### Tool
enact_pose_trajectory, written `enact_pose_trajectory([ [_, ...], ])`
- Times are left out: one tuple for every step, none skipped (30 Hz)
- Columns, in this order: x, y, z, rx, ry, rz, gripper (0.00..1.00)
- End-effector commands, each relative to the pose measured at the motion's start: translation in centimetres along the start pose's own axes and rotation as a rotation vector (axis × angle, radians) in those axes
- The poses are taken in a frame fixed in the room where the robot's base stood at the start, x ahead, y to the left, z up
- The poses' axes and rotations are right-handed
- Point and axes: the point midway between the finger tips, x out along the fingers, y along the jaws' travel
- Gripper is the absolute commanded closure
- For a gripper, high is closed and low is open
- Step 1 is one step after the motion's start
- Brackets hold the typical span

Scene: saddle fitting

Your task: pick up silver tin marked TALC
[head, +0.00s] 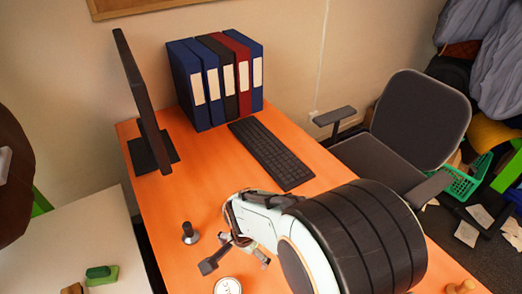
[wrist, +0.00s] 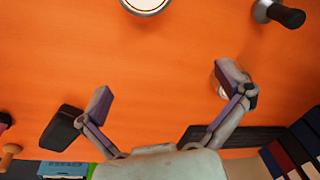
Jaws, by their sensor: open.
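The silver tin (head: 228,286) is cut by the bottom edge of the head view. Its round pale lid carries dark lettering, partly legible as TALC. In the wrist view a round tin with a white lid and silver rim (wrist: 145,4), apparently the same one, is cut by the top edge. My gripper (head: 236,262) is above the orange desk, just behind the tin in the head view. In the wrist view its fingers (wrist: 165,90) are spread wide with bare desk between them. The tin lies outside them, ahead of the fingertips.
A dark-handled metal stamp (head: 190,233) stands left of my gripper; it shows in the wrist view (wrist: 280,13). A pale object (wrist: 219,88) is partly hidden behind the right finger. A keyboard (head: 270,153), monitor (head: 143,100) and binders (head: 215,80) stand farther back.

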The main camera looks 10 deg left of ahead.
Motion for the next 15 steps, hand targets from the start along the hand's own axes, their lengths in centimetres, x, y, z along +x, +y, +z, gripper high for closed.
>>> enact_pose_trajectory([
  [1.9, -0.4, 2.1, -0.056, -0.040, 0.039, 0.00],
  [2.7, -0.5, 3.2, -0.082, -0.057, 0.057, 0.00],
  [3.6, -0.5, 4.4, -0.111, -0.078, 0.080, 0.00],
  [4.1, -0.4, 5.2, -0.131, -0.089, 0.093, 0.00],
  [4.5, -0.5, 5.8, -0.146, -0.096, 0.101, 0.00],
  [4.7, -0.5, 6.2, -0.159, -0.100, 0.105, 0.00],
  [4.8, -0.6, 6.4, -0.165, -0.099, 0.103, 0.00],
  [5.0, -0.6, 6.5, -0.169, -0.099, 0.103, 0.00],
  [5.5, -0.6, 6.6, -0.170, -0.100, 0.104, 0.00],
  [5.9, -0.5, 6.6, -0.170, -0.100, 0.104, 0.00],
  [6.4, -0.4, 6.7, -0.169, -0.101, 0.105, 0.00],
  [7.1, -0.3, 6.7, -0.168, -0.100, 0.105, 0.00],
  [7.6, -0.3, 6.8, -0.168, -0.101, 0.106, 0.00],
  [8.1, -0.2, 6.8, -0.168, -0.101, 0.105, 0.00],
  [8.7, -0.1, 6.8, -0.168, -0.101, 0.106, 0.00],
])
